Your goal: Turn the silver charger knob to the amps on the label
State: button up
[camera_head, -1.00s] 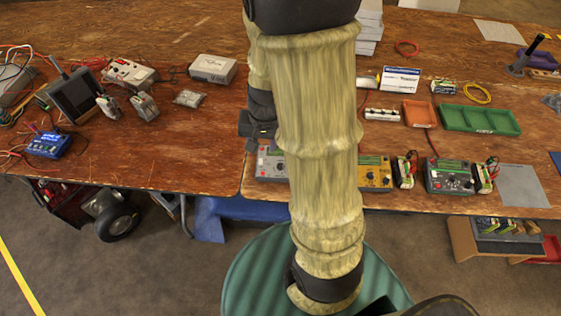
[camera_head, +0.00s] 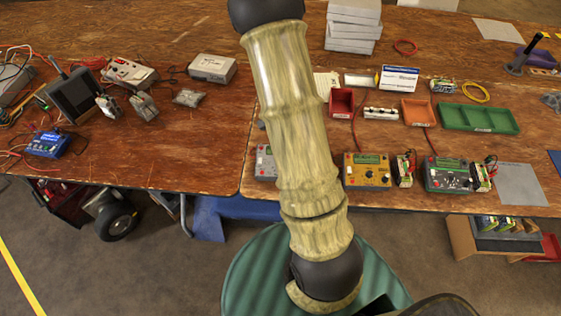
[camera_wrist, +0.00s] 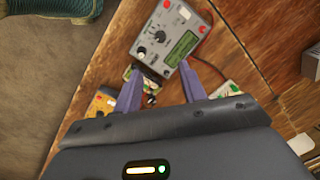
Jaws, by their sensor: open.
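The silver charger (camera_head: 265,162) stands near the front edge of the right table in the head view, partly hidden by my arm. In the wrist view the silver charger (camera_wrist: 176,40) lies beyond my fingertips, with a green screen and a face of small dials and sockets. A round knob (camera_wrist: 159,36) shows near the middle of its face; its setting is too small to read. My gripper (camera_wrist: 159,68) is open and empty, its two purple fingers apart, just short of the charger in the picture. The head view hides it behind my arm. No amps figure is readable.
A yellow charger (camera_head: 367,172) and a dark grey charger (camera_head: 447,176) stand to the right, with battery packs (camera_head: 403,171) beside them. Behind are a red bin (camera_head: 341,103), orange tray (camera_head: 418,112) and green tray (camera_head: 478,119). A grey mat (camera_head: 522,184) has bare room.

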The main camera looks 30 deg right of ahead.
jog(key=f+b, duration=0.1)
jog(key=f, duration=0.4)
jog(key=w+f+b, duration=0.1)
jog(key=f, duration=0.4)
jog(key=w+f+b, duration=0.1)
jog(key=f, duration=0.5)
jog(key=shift+a+f, duration=0.1)
jog(key=shift+a, duration=0.25)
jog(key=shift+c, duration=0.4)
grip_shut()
jog(key=shift+b, duration=0.35)
jog(key=m+b, duration=0.2)
jog(key=shift+f+m, duration=0.15)
jog(key=shift+m, duration=0.15)
jog(key=m+b, duration=0.2)
jog(key=shift+s+t+b, duration=0.1)
jog(key=shift+t+b, duration=0.2)
jog(key=shift+m, duration=0.5)
jog(key=shift+r, duration=0.2)
